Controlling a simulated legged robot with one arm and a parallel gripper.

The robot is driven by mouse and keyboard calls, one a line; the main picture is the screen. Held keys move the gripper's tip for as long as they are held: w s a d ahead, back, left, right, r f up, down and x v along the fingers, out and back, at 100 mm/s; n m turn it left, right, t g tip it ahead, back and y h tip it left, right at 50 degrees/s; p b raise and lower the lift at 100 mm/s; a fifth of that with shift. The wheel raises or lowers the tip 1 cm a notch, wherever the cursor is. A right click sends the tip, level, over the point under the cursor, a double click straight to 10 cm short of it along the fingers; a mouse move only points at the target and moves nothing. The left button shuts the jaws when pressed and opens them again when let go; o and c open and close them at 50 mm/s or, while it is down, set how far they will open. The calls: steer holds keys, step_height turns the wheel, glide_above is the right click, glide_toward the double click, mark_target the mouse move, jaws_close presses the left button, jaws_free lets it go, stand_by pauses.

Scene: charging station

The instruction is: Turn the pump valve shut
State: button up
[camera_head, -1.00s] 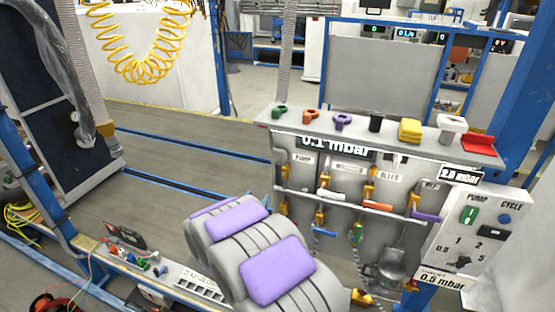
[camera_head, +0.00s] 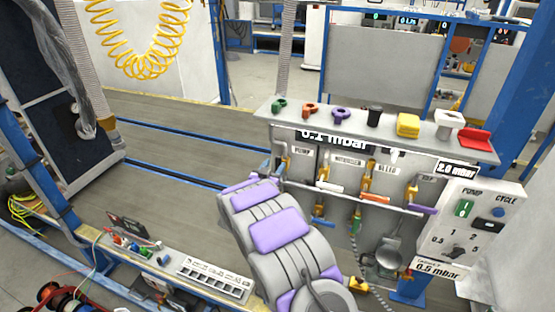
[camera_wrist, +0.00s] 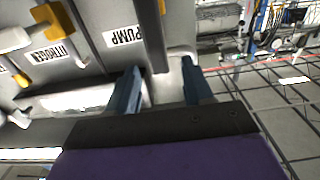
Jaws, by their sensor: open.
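My gripper is at this left end, mostly hidden behind my own arm in the head view. In the wrist view my gripper (camera_wrist: 163,82) is open, its two blue-grey fingers apart. The PUMP label (camera_wrist: 122,36) shows upside down just beyond the left finger. A pale grey part lies between or behind the fingers; I cannot tell whether it is the valve handle or whether anything touches it.
Other valves with white (camera_head: 328,187), orange (camera_head: 373,198) and purple (camera_head: 422,209) handles line the panel to the right. A shelf (camera_head: 292,114) with coloured knobs runs above. The control box (camera_head: 468,226) stands far right. Open floor lies to the left.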

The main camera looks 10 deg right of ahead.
mark_target(277, 161)
steer(key=shift+x, duration=2.25)
steer(key=shift+c, duration=0.4)
jaws_close()
